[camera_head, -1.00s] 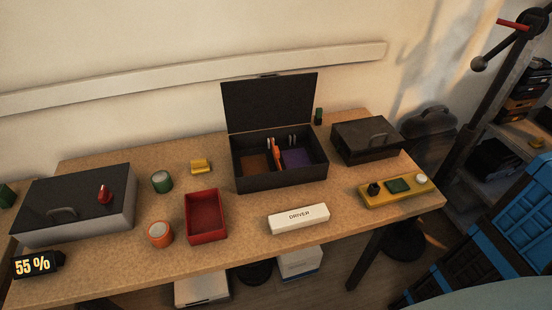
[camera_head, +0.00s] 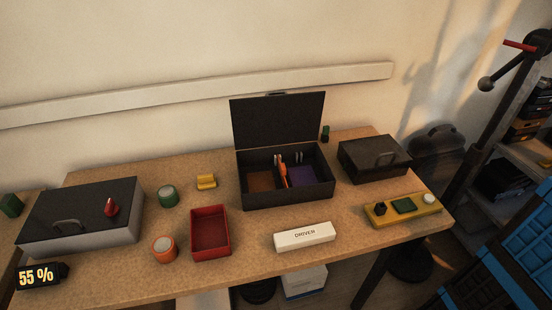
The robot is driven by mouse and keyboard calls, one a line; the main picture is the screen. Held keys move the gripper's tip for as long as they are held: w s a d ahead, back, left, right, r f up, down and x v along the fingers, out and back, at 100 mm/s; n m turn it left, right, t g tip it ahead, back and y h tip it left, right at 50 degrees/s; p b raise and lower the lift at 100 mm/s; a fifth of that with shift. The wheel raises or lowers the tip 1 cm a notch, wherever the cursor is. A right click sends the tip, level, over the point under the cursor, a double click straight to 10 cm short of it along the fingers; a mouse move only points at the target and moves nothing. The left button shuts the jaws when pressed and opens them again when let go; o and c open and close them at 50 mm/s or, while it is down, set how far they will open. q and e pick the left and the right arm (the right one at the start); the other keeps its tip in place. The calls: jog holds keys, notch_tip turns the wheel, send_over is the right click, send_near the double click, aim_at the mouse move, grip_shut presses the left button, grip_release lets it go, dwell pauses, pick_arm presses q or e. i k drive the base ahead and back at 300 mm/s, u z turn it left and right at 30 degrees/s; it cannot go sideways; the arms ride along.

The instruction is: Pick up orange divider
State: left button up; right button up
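The orange divider (camera_head: 283,174) stands upright inside the open black box (camera_head: 290,198) at the middle of the table. It sits between a brown section on the left and a purple section (camera_head: 303,175) on the right. Small grey and dark upright pieces show near it at the back of the box. The box's lid (camera_head: 279,119) is raised at the rear. Neither of my grippers is in view.
A red open tray (camera_head: 210,250) and a white box marked DRIVER (camera_head: 304,236) lie in front of the black box. Closed cases stand left (camera_head: 80,215) and right (camera_head: 374,158). A yellow strip (camera_head: 403,209) lies at the right.

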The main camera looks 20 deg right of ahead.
aim_at(282, 168)
jog(key=k, duration=0.5)
jog(key=u, duration=1.3)
jog(key=i, duration=0.85)
jog(key=z, duration=1.7)
